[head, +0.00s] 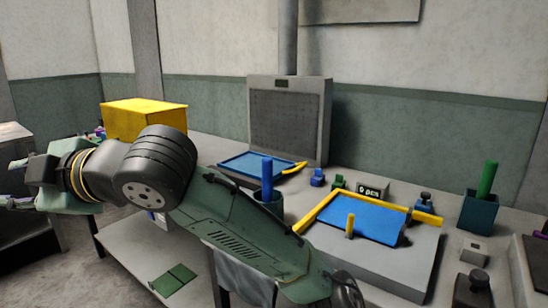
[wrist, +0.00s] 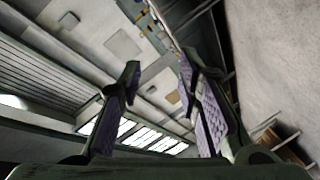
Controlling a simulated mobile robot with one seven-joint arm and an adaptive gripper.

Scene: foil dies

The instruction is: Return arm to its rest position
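My arm crosses the front of the head view, reaching from the bottom right up to the left. My gripper (head: 22,188) is at the far left of the head view, held off the bench and over the floor side, near a grey cabinet. In the wrist view my gripper (wrist: 155,85) shows two fingers with purple pads, standing well apart with nothing between them. Behind them the wrist view shows walls and a bright strip of windows, tilted, and no bench surface close by.
The bench holds a yellow box (head: 145,118), a blue tray (head: 250,163), a grey panelled unit (head: 290,125), a blue mat with yellow edging (head: 365,221), a blue cylinder (head: 267,180) and a green cylinder (head: 487,180) in holders. A green flat piece (head: 173,280) lies on the lower shelf.

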